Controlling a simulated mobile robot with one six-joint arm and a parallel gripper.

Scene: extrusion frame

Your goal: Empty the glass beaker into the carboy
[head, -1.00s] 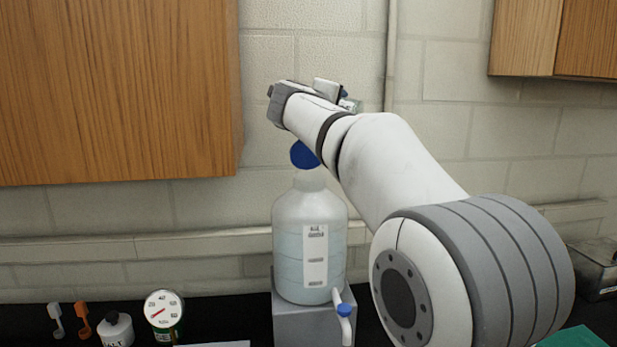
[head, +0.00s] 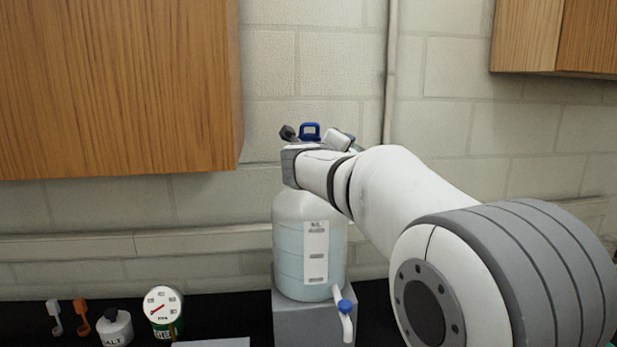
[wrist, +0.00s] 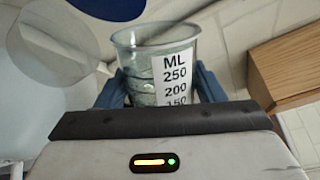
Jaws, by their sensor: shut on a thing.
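My gripper (wrist: 166,88) is shut on the glass beaker (wrist: 150,62), with a blue finger on each side of it. The beaker is clear, with a white label marked ML, 250, 200 and 150. How much liquid it holds is hard to tell. In the head view the beaker is hidden behind my wrist. The carboy (head: 289,245) is a large translucent bottle with pale bluish liquid, a white scale label and a blue-handled spigot (head: 345,307). My wrist is in front of its neck and hides the mouth. A pale round translucent shape, probably the carboy's top, lies left of the beaker in the wrist view.
The carboy stands on a grey block (head: 300,325). A wooden cabinet (head: 110,90) hangs at upper left, another (head: 553,38) at upper right. A round gauge (head: 163,304) and a salt bottle (head: 115,329) stand at lower left on the black bench.

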